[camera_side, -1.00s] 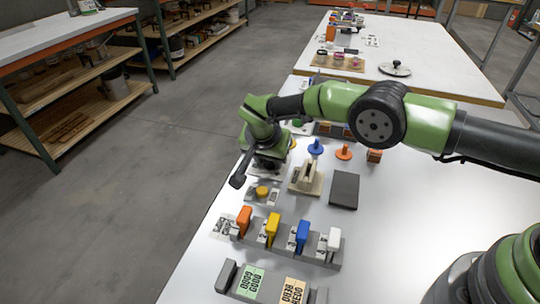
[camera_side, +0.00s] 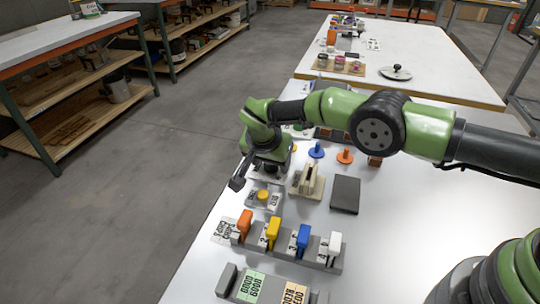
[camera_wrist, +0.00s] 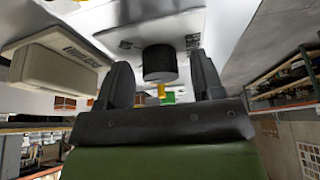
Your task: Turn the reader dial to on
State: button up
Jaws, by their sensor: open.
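The reader dial (camera_wrist: 160,64) is a dark round knob with a small yellow mark below it, on a pale panel (camera_wrist: 180,25) in the wrist view. My gripper (camera_wrist: 163,78) is open, with one dark finger on each side of the dial. Gaps show between the fingers and the dial, so I see no grip on it. I cannot read the dial's setting.
A beige block (camera_side: 306,181) and a dark flat box (camera_side: 345,194) lie right of my gripper. A yellow button (camera_side: 263,195) sits just in front. A grey rack (camera_side: 285,252) holds orange, yellow, blue and white handles. Blue (camera_side: 316,152) and orange (camera_side: 345,156) pegs stand behind.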

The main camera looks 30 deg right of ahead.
jog(key=v, duration=1)
jog(key=shift+f, duration=0.1)
jog(key=d+n+y, duration=0.6)
jog(key=n, duration=1.2)
jog(key=shift+t, duration=0.3)
jog(key=x, duration=0.9)
jog(key=shift+s+a+f, duration=0.15)
jog(key=shift+a+f, duration=0.1)
